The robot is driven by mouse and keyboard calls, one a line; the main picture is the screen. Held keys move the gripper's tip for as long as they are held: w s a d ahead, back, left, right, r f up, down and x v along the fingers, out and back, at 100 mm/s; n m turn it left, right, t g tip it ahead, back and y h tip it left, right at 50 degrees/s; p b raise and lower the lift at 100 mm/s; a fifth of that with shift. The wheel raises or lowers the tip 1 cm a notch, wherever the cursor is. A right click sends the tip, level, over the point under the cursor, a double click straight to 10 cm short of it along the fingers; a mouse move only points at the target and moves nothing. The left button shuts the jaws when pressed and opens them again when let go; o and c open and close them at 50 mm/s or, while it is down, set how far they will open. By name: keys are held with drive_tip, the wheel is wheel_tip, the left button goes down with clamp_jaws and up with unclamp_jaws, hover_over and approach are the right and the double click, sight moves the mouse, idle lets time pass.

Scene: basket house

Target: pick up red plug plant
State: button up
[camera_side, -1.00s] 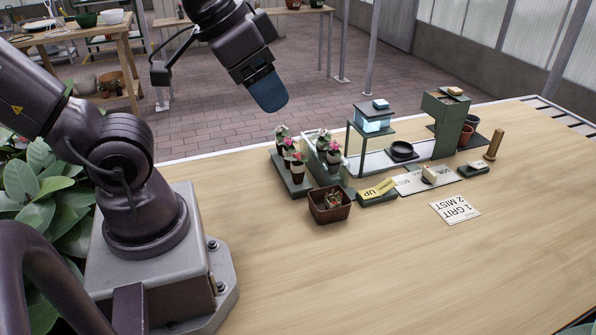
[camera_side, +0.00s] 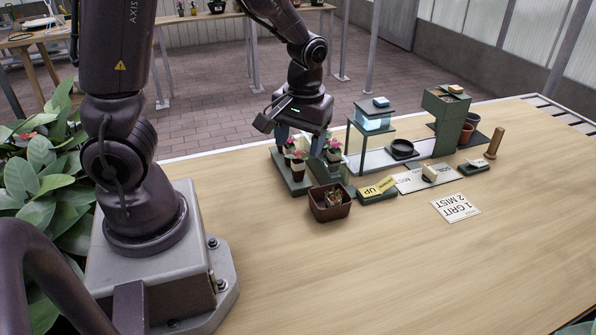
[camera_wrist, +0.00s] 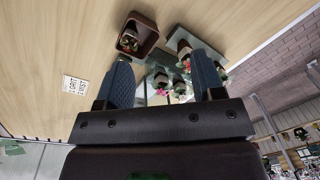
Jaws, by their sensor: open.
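Small potted plants with red-pink flowers stand in dark pots on and beside a dark tray (camera_side: 296,186). One plant (camera_side: 298,165) is at the front, below my gripper, and another (camera_side: 333,152) is to its right; I cannot tell which is the red plug plant. My gripper (camera_side: 300,143) is open with blue fingers, pointing down at the plants and hiding those behind it. In the wrist view, flowering plants (camera_wrist: 186,64) show between and beyond the parted fingers. I see nothing held, and cannot tell whether a finger touches a plant.
A brown square pot (camera_side: 330,203) stands just in front of the plants. A yellow "UP" sign (camera_side: 378,188), a stand with a lit blue box (camera_side: 374,124) and a green tower (camera_side: 446,122) are to the right. The front of the table is clear.

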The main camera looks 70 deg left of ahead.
sight(298, 161)
drive_tip(key=w+a+f+n, duration=0.1)
drive_tip(key=a+f+n, duration=0.2)
drive_tip(key=w+a+f+n+y, duration=0.1)
drive_tip(key=a+f+n, duration=0.2)
drive_tip(key=f, duration=0.1)
drive_tip(key=w+a+f+n+y, duration=0.1)
drive_tip(key=a+f+n, duration=0.2)
drive_tip(key=shift+w+a+f, duration=0.15)
drive_tip(key=shift+w+a, duration=0.05)
drive_tip(key=shift+a, duration=0.2)
drive_tip(key=shift+w+a+x, duration=0.1)
drive_tip(key=shift+x, duration=0.8)
drive_tip(key=shift+w+a+x, duration=0.15)
drive_tip(key=shift+x, duration=0.75)
drive_tip(key=shift+w+a+x, duration=0.1)
drive_tip(key=shift+x, duration=0.8)
drive_tip(key=c, duration=1)
